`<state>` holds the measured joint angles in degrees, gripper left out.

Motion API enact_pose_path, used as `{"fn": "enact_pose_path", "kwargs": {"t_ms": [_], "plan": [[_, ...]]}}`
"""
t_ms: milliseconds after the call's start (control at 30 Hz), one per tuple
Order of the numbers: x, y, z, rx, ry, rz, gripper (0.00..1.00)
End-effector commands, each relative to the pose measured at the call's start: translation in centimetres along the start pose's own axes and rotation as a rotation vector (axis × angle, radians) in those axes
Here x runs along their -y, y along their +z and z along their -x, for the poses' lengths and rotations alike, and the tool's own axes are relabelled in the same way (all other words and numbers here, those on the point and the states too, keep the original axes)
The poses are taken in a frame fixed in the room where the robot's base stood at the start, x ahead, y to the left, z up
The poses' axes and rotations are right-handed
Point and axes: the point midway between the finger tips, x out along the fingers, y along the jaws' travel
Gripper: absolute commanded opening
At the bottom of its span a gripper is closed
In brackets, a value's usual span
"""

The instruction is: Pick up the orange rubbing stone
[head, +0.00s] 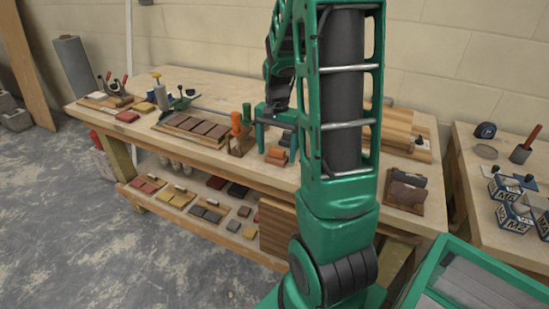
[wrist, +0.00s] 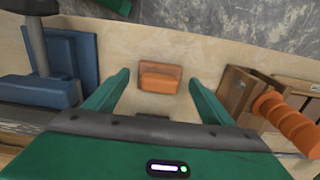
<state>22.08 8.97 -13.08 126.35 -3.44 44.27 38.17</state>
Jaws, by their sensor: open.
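The orange rubbing stone (wrist: 160,78) is a small block on the pale bench top, seen between my fingers in the wrist view. In the head view the stone (head: 276,156) lies near the bench's front edge, just left of my upright arm. My gripper (wrist: 158,76) is open and empty, with one green finger to each side of the stone. In the head view my gripper (head: 276,128) hangs over the stone, partly hidden by my arm. The exact height gap between fingertips and stone is hard to tell.
A turned orange handle (wrist: 288,122) on a wooden holder stands right of my gripper in the wrist view. A blue block tool (wrist: 68,65) with a dark handle is on the left. A tray of brown blocks (head: 200,130) lies further left on the bench.

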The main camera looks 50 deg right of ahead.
Motion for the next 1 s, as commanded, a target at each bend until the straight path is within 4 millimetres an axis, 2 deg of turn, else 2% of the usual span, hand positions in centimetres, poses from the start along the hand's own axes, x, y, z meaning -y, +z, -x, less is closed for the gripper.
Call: {"fn": "enact_pose_path", "kwargs": {"t_ms": [267,300,500,833,1000], "plan": [[0.0,0.0,-0.5,0.0,0.0,0.0,0.77],[0.0,0.0,-0.5,0.0,0.0,0.0,0.74],[0.0,0.0,-0.5,0.0,0.0,0.0,0.27],[0.0,0.0,-0.3,-0.001,-0.001,0.0,0.27],[0.1,-0.1,0.9,-0.003,-0.002,0.0,0.27]]}}
